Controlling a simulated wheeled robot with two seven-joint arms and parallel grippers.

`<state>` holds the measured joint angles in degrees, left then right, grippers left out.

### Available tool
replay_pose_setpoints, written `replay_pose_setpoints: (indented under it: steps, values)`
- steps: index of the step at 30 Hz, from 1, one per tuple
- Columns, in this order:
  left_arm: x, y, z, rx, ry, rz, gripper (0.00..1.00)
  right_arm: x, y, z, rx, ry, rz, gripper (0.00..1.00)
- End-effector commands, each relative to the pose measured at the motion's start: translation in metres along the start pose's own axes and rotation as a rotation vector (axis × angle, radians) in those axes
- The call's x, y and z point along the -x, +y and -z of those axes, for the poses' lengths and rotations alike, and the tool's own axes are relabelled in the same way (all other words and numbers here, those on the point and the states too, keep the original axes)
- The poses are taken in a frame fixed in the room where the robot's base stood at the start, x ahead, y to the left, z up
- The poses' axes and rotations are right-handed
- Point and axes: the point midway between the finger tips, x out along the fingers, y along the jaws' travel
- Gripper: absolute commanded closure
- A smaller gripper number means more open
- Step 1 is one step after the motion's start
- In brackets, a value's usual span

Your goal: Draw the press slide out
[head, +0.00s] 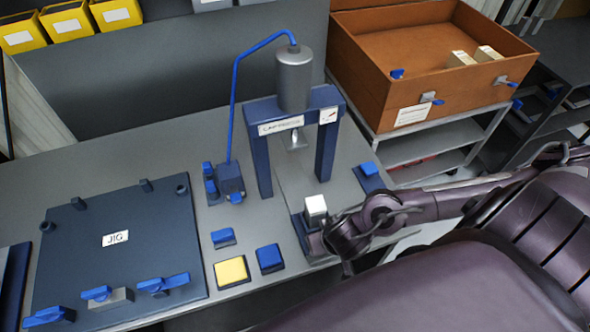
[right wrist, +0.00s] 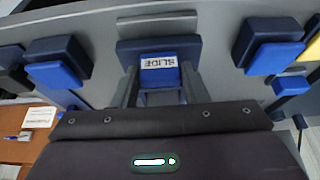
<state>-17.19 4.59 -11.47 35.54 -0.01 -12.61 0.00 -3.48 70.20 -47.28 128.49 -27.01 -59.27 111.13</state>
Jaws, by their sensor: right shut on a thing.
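The press (head: 294,85) has a dark blue arch, a grey cylinder and a ram above the bench. The slide (head: 313,240) reaches forward of the arch, with a pale block (head: 316,206) on its front part. My right gripper (head: 326,240) is at the slide's front end, partly hidden by its own wrist. In the right wrist view its two fingers (right wrist: 160,92) are shut on the slide's front piece, just below the blue part labelled SLIDE (right wrist: 160,62). My left gripper is not in view.
A jig plate (head: 120,250) with blue clamps fills the bench's left. An orange-brown crate (head: 420,90) stands on a rack at back right. My right arm covers the right front.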

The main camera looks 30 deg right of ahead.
Motion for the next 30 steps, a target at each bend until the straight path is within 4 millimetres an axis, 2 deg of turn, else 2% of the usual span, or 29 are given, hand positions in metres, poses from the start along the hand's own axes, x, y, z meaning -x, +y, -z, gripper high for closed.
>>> replay_pose_setpoints:
  steps: [25,26,30]
  values:
    - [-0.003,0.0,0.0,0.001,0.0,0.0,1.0,0.005,0.001,-0.014,0.001,-0.002,-0.003,0.76]
    - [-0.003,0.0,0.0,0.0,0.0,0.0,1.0,0.005,0.001,-0.014,0.001,-0.002,-0.003,0.59]
    - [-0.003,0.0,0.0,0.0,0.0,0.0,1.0,0.005,0.001,-0.014,0.001,-0.002,-0.002,0.4]
